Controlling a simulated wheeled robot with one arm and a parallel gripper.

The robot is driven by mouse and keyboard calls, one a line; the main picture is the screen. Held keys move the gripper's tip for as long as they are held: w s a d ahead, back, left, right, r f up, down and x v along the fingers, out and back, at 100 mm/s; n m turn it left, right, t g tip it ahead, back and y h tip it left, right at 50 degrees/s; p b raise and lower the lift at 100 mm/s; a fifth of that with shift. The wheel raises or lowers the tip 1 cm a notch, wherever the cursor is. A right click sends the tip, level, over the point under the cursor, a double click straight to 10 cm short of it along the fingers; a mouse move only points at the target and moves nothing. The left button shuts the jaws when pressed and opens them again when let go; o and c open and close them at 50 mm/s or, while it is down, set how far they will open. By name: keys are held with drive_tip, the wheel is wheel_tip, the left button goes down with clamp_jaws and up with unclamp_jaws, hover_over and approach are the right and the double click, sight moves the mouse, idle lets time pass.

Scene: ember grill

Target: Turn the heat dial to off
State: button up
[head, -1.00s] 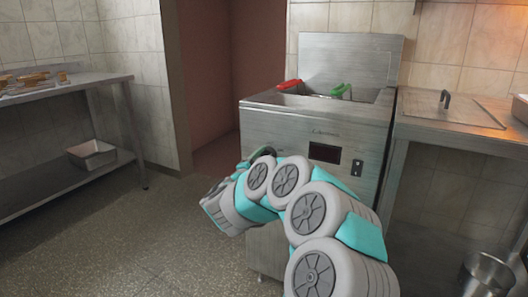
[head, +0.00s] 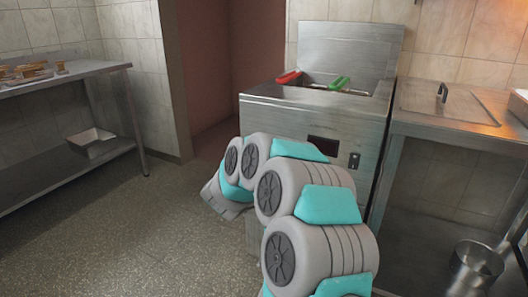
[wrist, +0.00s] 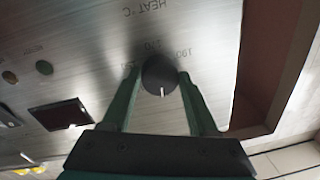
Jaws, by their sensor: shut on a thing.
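The heat dial (wrist: 157,68) is a round dark knob on the brushed metal front panel of the fryer (head: 270,108). It shows in the wrist view with a white pointer mark towards the bottom of the picture. Inverted "HEAT °C" lettering and numbers such as 190 are printed around it; some numbers are hard to read. My gripper (wrist: 159,78) has one green finger on each side of the dial and is shut on it. In the head view my arm hides the dial and the fingers.
Red (head: 288,77) and green (head: 339,83) handles stick up from the fryer's top. A steel counter (head: 455,107) adjoins it on the right, with a metal bin (head: 476,268) below. A steel shelf table (head: 75,80) stands left. The floor between is clear.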

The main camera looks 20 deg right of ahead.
drive_tip(key=shift+f+n, duration=0.1)
drive_tip(key=shift+n, duration=0.6)
drive_tip(key=o, duration=1.4)
drive_tip(key=shift+b+v, duration=0.4)
drive_tip(key=shift+v, duration=3.5)
